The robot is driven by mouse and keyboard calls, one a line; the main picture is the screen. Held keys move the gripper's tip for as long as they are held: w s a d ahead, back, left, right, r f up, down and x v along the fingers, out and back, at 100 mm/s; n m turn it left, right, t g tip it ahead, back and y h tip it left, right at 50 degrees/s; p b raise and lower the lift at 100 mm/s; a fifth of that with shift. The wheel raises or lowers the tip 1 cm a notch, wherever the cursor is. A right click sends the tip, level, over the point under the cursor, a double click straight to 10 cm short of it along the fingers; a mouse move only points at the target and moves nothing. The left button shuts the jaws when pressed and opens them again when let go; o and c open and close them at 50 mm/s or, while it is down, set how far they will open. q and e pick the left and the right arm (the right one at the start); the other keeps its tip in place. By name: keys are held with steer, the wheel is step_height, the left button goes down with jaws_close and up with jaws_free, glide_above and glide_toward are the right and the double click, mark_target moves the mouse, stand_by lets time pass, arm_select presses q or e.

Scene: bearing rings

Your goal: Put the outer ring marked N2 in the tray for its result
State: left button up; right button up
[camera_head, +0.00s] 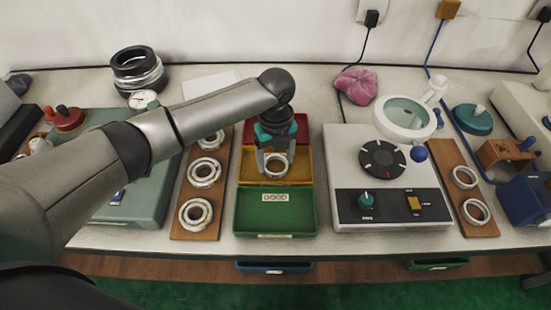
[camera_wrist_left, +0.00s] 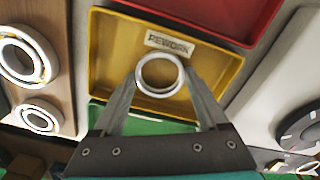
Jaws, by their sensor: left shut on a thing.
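A steel outer ring (camera_head: 275,168) is in my left gripper (camera_head: 275,160), over the yellow tray (camera_head: 301,177) in the head view. In the left wrist view the ring (camera_wrist_left: 160,92) sits between the two fingertips (camera_wrist_left: 160,84), just below the REWORK label (camera_wrist_left: 170,44) of the yellow tray (camera_wrist_left: 110,40). I cannot tell whether the ring touches the tray floor. No N2 mark is legible on it. The green tray (camera_head: 275,213), labelled GOOD, lies in front and is empty. The red tray (camera_head: 302,127) lies behind, partly hidden by my arm. My right gripper is not in view.
Left of the trays a wooden board (camera_head: 187,226) holds several bearings. To the right stand a white tester with a dark dial (camera_head: 381,158), a magnifier (camera_head: 405,117) and a wooden board (camera_head: 447,168) with two rings. A pink cloth (camera_head: 356,86) lies behind.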

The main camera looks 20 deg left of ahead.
arm_select(q)
steer(key=shift+f, duration=0.15)
steer(key=o, duration=1.3)
steer(key=shift+o, duration=0.2)
step_height(320, 180, up, 12)
steer(key=p, duration=0.3)
steer(key=shift+r, duration=0.2)
